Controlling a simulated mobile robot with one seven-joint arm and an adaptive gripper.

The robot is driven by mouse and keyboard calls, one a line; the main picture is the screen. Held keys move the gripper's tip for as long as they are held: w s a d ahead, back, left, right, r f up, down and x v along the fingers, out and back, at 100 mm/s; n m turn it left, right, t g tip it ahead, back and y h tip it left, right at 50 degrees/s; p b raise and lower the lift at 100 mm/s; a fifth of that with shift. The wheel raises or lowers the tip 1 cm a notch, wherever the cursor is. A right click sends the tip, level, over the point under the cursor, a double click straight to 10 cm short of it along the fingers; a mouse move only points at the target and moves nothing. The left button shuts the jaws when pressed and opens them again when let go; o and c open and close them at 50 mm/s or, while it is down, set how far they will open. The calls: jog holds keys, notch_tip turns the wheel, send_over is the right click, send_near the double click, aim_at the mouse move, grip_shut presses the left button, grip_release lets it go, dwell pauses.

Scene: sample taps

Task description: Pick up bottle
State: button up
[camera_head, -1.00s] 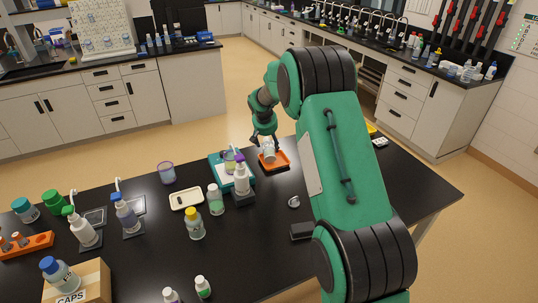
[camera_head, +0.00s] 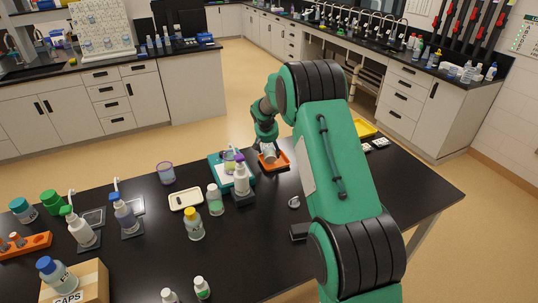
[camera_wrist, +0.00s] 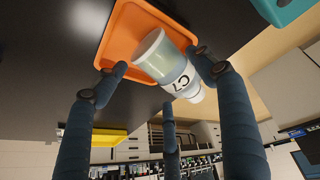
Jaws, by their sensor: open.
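A bottle (camera_wrist: 172,66) with a white "C7" label is at the orange tray (camera_wrist: 118,30) in the wrist view. It has a pale greenish body and a white narrower end. In the head view the bottle (camera_head: 268,154) and the orange tray (camera_head: 284,162) are at the far edge of the black table. My gripper (camera_wrist: 158,72) is open, with its dark fingers spread around the bottle, one on each side and a third beyond it. Whether any finger touches the bottle is unclear. In the head view my gripper (camera_head: 264,141) is just above and behind the bottle, partly blending with it.
A teal tray (camera_head: 218,168) is left of the orange tray. A yellow tray (camera_head: 362,128) is at the right. The black table has clear room in the middle.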

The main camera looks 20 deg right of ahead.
aim_at(271, 149)
jog(key=shift+b+x, duration=0.55)
jog(key=shift+x, duration=1.6)
jog(key=c, duration=1.2)
jog(key=shift+r, duration=0.2)
jog(key=shift+r+p, duration=0.3)
jog(key=shift+r, duration=0.3)
notch_tip(271, 149, up, 2)
jog(key=shift+r+p, duration=0.1)
jog(key=shift+p, duration=0.25)
jog(key=s+a, duration=0.1)
jog(key=s, duration=0.4)
jog(key=s+a+p, duration=0.1)
jog(key=s, duration=0.4)
jog(key=s+a+r, duration=0.1)
jog(key=s+a, duration=0.1)
jog(key=s, duration=0.3)
jog(key=shift+s+r+p, duration=0.1)
jog(key=shift+s+p, duration=0.15)
jog(key=shift+p, duration=0.1)
